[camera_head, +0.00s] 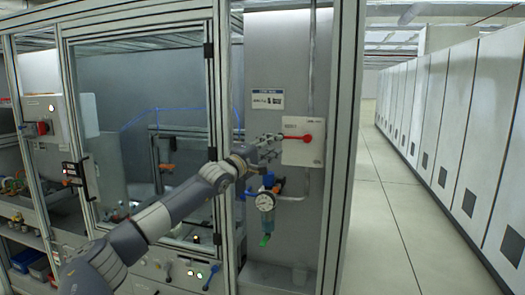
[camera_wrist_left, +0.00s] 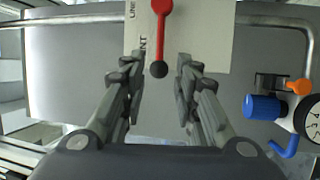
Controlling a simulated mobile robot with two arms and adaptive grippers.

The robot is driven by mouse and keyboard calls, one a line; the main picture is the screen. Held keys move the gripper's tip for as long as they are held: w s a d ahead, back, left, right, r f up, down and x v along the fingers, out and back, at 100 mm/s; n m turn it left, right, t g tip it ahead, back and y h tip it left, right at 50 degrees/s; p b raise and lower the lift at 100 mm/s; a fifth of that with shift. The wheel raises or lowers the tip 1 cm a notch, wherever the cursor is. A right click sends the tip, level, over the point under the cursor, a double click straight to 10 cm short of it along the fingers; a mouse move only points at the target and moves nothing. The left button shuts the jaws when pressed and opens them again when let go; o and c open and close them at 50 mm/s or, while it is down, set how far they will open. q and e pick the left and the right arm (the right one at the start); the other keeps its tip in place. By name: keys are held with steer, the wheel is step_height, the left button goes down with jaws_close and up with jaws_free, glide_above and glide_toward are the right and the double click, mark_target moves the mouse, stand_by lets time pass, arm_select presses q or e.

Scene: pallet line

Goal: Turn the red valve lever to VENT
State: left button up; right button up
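The red valve lever (camera_head: 298,137) is mounted on a white panel (camera_head: 303,155) on the grey cabinet wall. In the head view its arm points left, roughly level, from its pivot. In the left wrist view the red lever (camera_wrist_left: 162,30) ends in a black knob (camera_wrist_left: 158,69). Beside it the panel shows partly cut-off lettering, ending in "NT". My left gripper (camera_head: 272,143) is in front of the wall, just left of the lever. In the wrist view the left gripper (camera_wrist_left: 158,76) is open, with the knob between its fingertips and a gap on both sides.
Below the panel are a blue-capped regulator and a round gauge (camera_head: 265,201); the gauge's edge also shows in the wrist view (camera_wrist_left: 312,118). A pipe (camera_head: 311,60) runs down the wall. A cabinet post (camera_head: 346,100) stands right of it. The aisle floor (camera_head: 385,220) is clear.

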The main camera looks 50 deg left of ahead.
arm_select(q)
steer(key=shift+v, duration=1.8)
steer(key=shift+s+a, duration=0.1)
